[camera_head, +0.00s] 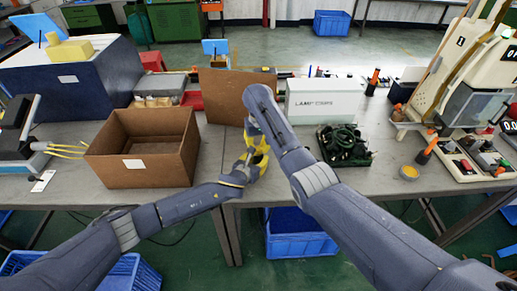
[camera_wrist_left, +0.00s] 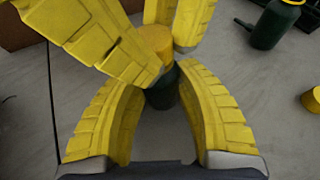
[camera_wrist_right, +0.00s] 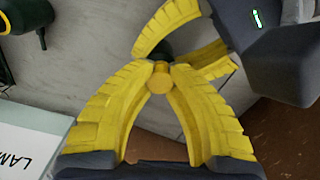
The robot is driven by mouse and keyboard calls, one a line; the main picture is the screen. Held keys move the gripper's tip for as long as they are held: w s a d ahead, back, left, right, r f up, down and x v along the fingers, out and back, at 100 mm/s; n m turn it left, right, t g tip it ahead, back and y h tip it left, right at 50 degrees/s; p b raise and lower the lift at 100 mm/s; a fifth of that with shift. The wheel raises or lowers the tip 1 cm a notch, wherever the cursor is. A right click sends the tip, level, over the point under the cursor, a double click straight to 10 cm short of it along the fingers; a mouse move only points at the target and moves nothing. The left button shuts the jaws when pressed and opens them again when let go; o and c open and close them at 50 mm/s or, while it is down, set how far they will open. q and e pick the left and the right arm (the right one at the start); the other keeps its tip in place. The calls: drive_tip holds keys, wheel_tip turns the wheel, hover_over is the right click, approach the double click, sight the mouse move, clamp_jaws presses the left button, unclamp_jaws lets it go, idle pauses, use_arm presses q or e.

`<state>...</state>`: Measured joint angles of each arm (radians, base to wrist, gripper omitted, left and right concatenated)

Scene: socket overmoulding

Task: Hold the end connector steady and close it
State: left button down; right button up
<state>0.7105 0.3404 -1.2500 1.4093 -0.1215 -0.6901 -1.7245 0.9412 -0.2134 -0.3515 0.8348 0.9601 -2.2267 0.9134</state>
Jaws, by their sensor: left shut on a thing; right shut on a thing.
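The end connector has a dark green body (camera_wrist_left: 163,92) and a yellow cap (camera_wrist_left: 154,42). My left gripper (camera_wrist_left: 160,82) is shut around the green body in the left wrist view. My right gripper (camera_wrist_right: 168,72) is shut on the yellow cap (camera_wrist_right: 160,82) in the right wrist view. The two grippers meet face to face, and the cap sits in line at the end of the body. Fingers partly hide the joint, so I cannot tell whether cap and body are fully closed. In the head view both grippers overlap near the table's front edge, and the connector is hidden.
An open cardboard box (camera_head: 145,165) stands left of the grippers. A dark tray of green parts (camera_head: 345,143) and a white box (camera_head: 323,100) are to the right. Another green part (camera_wrist_left: 274,24) lies nearby on the table. A blue crate (camera_head: 298,238) stands below on the floor.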

drive_tip(key=m, duration=0.6)
drive_tip(key=shift+a, duration=0.1)
drive_tip(key=m, duration=0.5)
drive_tip(key=o, duration=0.7)
drive_tip(key=shift+c, duration=0.2)
